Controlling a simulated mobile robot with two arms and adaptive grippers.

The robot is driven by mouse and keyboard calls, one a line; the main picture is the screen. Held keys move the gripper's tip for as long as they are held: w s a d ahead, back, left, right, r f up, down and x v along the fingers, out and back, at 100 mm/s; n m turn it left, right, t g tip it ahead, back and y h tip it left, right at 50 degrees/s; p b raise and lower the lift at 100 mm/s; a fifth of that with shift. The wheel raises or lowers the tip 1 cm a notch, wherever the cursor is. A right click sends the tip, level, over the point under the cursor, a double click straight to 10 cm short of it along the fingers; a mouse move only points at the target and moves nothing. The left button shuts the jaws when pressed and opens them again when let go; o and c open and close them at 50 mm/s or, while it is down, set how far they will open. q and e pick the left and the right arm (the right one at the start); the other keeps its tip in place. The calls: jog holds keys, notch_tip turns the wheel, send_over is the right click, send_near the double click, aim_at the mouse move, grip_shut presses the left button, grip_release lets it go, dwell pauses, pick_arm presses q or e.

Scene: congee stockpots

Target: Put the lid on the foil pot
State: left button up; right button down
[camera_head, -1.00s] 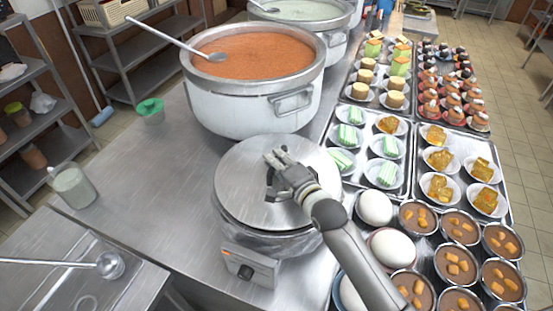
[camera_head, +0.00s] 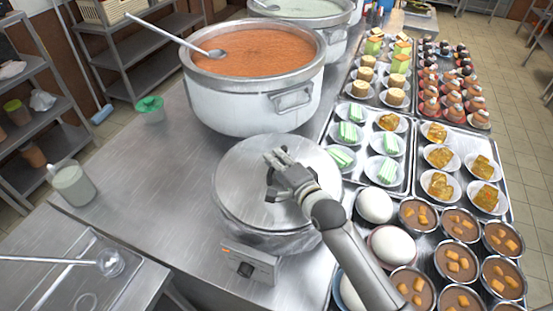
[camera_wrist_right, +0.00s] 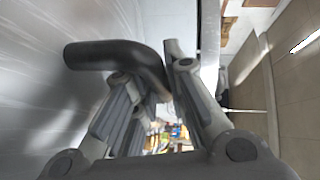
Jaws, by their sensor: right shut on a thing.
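The round metal lid (camera_head: 240,183) lies over the top of the foil pot (camera_head: 262,240), which stands at the front of the steel counter. The lid looks about level and covers the opening; I cannot tell whether its rim is fully seated all round. My right gripper (camera_head: 275,160) is over the lid, shut on its dark handle (camera_head: 279,187). In the right wrist view the black handle (camera_wrist_right: 110,54) sits between the fingers (camera_wrist_right: 160,85), with the lid's grey surface to the left. My left gripper is not in view.
A large pot of orange congee (camera_head: 258,60) with a ladle stands just behind. Trays of desserts (camera_head: 400,180), white eggs (camera_head: 374,205) and brown cups (camera_head: 456,262) crowd the right side.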

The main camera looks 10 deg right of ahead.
jog(key=shift+f, duration=0.1)
dwell(0.3)
jog(key=c, duration=1.4)
grip_release()
jog(key=shift+f, duration=0.15)
jog(key=v, duration=1.2)
